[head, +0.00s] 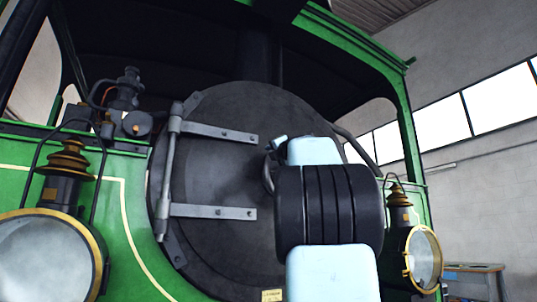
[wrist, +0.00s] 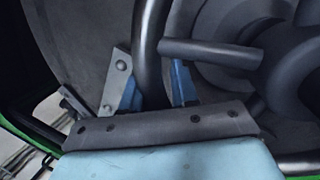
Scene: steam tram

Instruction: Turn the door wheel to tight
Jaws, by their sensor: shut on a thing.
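The round dark smokebox door (head: 225,112) fills the middle of the head view. Its door wheel is mostly hidden there behind my arm; only a curved grey bit of what looks like its rim (head: 267,178) shows at the arm's left edge. In the wrist view the dark wheel rim (wrist: 150,40) curves down between the two blue fingers of my gripper (wrist: 156,82), which is shut on it. A straight spoke (wrist: 210,52) runs right from near the grip to a thick hub. The wheel's other side is out of view.
Two grey hinge straps (head: 215,131) cross the door's left half. Brass-rimmed lamps stand on both sides, one at left (head: 45,255) and one at right (head: 424,258). A small table (head: 472,268) stands at the far right, near the wall.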

